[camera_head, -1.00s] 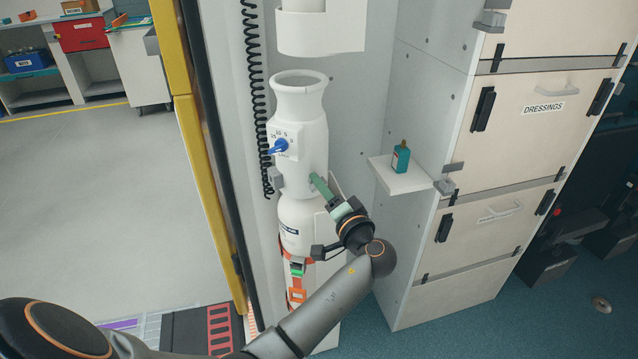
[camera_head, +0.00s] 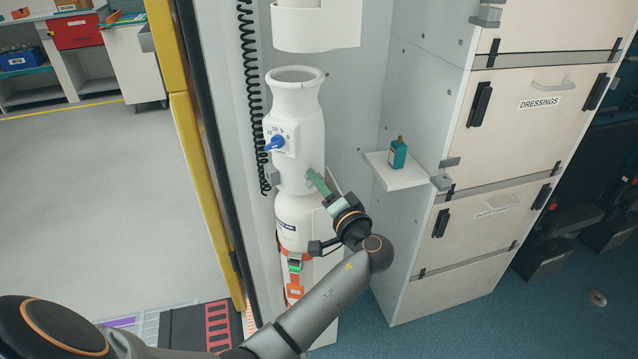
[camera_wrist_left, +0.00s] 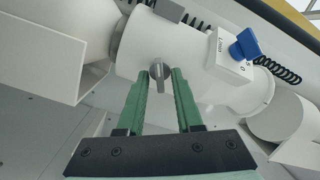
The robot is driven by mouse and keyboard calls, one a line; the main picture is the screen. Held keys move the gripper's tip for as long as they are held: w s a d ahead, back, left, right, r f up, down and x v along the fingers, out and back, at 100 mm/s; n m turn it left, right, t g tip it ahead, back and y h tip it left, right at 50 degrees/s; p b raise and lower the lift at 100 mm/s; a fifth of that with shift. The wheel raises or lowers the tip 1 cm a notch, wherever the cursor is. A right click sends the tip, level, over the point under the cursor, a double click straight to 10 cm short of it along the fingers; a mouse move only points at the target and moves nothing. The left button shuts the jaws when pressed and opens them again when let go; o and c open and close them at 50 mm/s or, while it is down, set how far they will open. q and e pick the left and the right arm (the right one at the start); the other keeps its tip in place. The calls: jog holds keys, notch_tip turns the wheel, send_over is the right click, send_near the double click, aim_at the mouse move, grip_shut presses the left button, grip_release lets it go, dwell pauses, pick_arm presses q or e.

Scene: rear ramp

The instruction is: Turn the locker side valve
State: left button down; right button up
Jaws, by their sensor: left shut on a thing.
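A white cylinder (camera_head: 296,118) stands upright in the narrow bay beside the lockers. A small grey valve knob (camera_wrist_left: 160,76) sticks out of its side. My left gripper (camera_head: 312,176) reaches in from the lower right, its green fingertips at the cylinder's side. In the head view the fingers hide the knob. A blue dial handle (camera_head: 274,143) sits on the cylinder's front, apart from the gripper; it also shows in the wrist view (camera_wrist_left: 246,43). My right gripper is out of view.
A small shelf (camera_head: 412,179) to the right holds a teal bottle (camera_head: 398,153). A locker stack labelled DRESSINGS (camera_head: 540,120) stands further right. A black coiled cord (camera_head: 250,90) hangs left of the cylinder. An orange strap (camera_head: 294,288) crosses the lower part.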

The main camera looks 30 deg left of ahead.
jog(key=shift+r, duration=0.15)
pick_arm(q)
jog(key=m+p, duration=0.7)
jog(key=m, duration=0.4)
jog(key=m+p, duration=0.8)
jog(key=m, duration=0.4)
jog(key=shift+s+a+f+p, duration=0.1)
jog(key=shift+a+f+p, duration=0.05)
jog(key=shift+p, duration=0.15)
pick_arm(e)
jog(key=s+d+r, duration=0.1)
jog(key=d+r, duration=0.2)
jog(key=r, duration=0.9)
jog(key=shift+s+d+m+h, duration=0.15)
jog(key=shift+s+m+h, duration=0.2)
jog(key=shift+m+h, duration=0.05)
pick_arm(q)
jog(key=shift+m, duration=0.3)
